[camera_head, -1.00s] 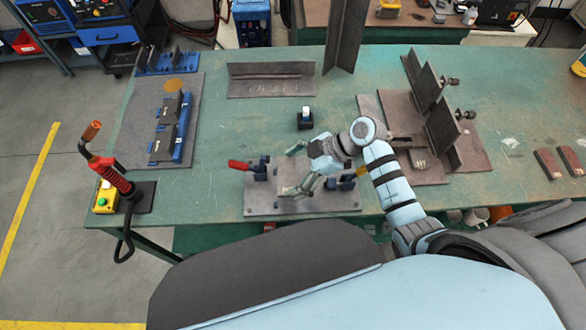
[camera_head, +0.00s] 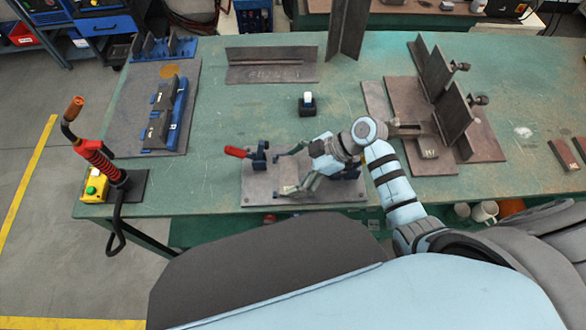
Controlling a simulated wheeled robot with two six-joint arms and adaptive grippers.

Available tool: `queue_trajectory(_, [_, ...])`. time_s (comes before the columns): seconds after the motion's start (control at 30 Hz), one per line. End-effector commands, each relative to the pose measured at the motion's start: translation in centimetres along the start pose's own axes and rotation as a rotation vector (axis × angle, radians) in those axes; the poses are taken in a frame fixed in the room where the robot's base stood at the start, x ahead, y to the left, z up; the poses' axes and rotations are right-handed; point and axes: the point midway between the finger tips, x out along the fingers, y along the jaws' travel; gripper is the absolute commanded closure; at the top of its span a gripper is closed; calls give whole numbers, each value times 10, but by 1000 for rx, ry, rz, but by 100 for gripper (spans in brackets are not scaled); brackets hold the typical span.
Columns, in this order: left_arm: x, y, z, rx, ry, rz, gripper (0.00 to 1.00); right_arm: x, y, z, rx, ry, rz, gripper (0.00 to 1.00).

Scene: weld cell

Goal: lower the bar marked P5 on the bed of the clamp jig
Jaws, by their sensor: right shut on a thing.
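The clamp jig (camera_head: 256,198) is a grey plate near the front edge of the green table. A red-handled toggle clamp (camera_head: 237,152) stands at its left, and dark blue clamp parts stand at its right, partly behind my gripper. My right gripper (camera_head: 282,172) is over the jig, its fingers pointing left. It is shut on the bar marked P5, which is hard to make out between the fingers against the similar grey-brown bed. I cannot tell whether the bar touches the bed. My left gripper is not in view.
A small dark block with a white top (camera_head: 307,104) stands behind the jig. A brown fixture with upright plates (camera_head: 431,140) is to the right. A plate with blue fixtures (camera_head: 131,128) and a red torch (camera_head: 99,160) are at left. The table between is mostly clear.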

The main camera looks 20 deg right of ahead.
Motion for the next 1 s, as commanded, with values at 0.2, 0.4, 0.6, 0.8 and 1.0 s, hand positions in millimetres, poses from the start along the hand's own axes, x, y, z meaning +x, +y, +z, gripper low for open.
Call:
queue_trajectory(0.2, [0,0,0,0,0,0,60,0,0,-1,-1,2,1,64])
queue_trajectory(0.4, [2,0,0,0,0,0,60,1,0,1,-1,2,1,64])
queue_trajectory(0.6, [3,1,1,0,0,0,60,3,0,2,-1,2,1,64])
queue_trajectory(0.8, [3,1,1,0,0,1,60,3,0,2,-1,1,1,0])
queue_trajectory(1.0, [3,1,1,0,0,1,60,3,0,4,1,-1,-1,0])
